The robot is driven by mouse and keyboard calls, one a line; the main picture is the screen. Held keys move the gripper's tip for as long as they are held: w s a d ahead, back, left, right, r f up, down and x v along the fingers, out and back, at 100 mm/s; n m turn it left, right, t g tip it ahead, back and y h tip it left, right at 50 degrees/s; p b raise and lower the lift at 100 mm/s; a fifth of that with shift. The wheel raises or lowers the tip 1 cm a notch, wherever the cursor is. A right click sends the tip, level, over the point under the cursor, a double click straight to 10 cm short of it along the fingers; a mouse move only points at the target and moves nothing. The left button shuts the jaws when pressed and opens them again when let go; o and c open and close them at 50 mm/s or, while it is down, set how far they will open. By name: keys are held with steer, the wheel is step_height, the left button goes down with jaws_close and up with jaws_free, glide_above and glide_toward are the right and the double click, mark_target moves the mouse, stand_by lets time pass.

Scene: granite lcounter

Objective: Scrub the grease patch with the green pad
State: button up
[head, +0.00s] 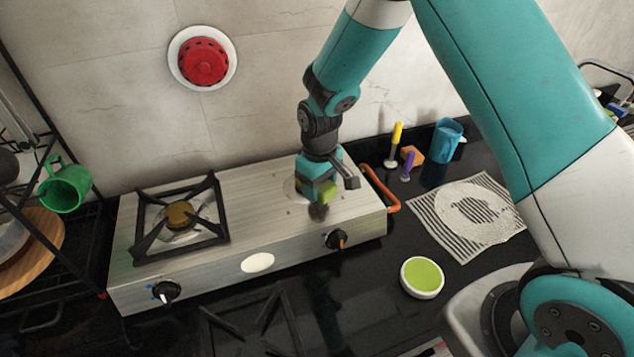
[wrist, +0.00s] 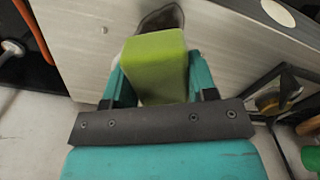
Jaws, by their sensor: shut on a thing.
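My gripper (head: 318,190) is over the right side of the steel stove top, shut on the green pad (head: 329,190). In the wrist view the pad (wrist: 158,65) is a green block held between the teal fingers of my gripper (wrist: 155,85). The dark grease patch (head: 318,211) lies on the stove top just in front of the pad in the head view. In the wrist view the patch (wrist: 163,18) shows just beyond the pad's far edge, partly hidden by it. I cannot tell whether the pad touches the surface.
A white bowl with green contents (head: 422,277), a striped cloth (head: 450,222), brushes and a blue cup (head: 446,140) stand on the dark counter.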

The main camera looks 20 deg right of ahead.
mark_target(319, 212)
steer(key=shift+f+b, duration=1.75)
steer(key=shift+f, duration=0.65)
steer(key=shift+s, duration=0.15)
